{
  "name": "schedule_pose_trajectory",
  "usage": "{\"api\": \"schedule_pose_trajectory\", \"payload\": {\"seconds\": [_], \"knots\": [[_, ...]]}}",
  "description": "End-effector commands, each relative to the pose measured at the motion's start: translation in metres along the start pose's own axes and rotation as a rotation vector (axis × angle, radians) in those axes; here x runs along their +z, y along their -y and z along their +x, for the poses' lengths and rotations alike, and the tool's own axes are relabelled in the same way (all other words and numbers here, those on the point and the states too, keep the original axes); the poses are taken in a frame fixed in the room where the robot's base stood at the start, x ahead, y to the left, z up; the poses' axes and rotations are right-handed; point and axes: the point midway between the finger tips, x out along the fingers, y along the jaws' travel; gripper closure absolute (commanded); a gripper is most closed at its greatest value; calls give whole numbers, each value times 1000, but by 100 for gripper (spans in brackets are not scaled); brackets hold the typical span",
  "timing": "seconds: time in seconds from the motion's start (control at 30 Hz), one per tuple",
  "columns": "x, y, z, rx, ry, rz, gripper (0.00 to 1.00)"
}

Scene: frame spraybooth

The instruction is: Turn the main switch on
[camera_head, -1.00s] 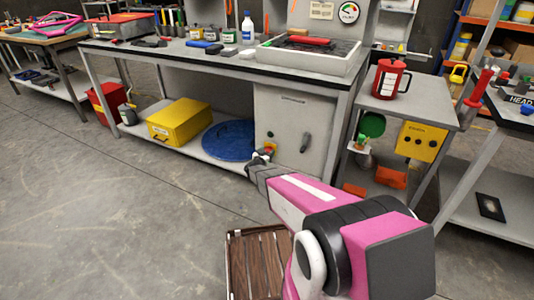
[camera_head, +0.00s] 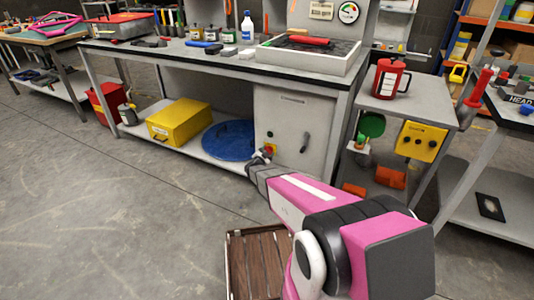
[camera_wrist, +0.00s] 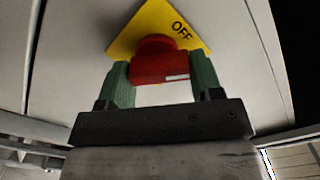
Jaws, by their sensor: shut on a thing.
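The main switch is a red knob (camera_wrist: 160,62) on a yellow diamond plate (camera_wrist: 150,20) marked OFF, on the front of a grey cabinet (camera_head: 290,120). In the wrist view my gripper (camera_wrist: 160,82) has its green fingers on either side of the knob, shut on it. A short white mark shows on the knob's right part. In the head view the knob and plate (camera_head: 271,149) are small and partly hidden behind my gripper (camera_head: 262,155).
The cabinet stands under a workbench (camera_head: 215,58), with a door handle right of the switch. A blue round lid (camera_head: 228,140) and yellow box (camera_head: 180,122) are to its left. A brown slatted crate (camera_head: 258,262) is on the floor below my arm.

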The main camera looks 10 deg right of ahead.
Motion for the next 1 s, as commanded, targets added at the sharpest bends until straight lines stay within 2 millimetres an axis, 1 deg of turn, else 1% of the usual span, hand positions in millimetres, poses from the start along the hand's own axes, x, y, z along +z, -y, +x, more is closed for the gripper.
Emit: {"api": "schedule_pose_trajectory", "payload": {"seconds": [0.6, 0.8, 1.0], "knots": [[-1, -3, -1, 0, 0, 580, 64], [-1, -4, -1, 0, 0, 745, 64], [0, -4, -1, 0, 0, 868, 64]]}}
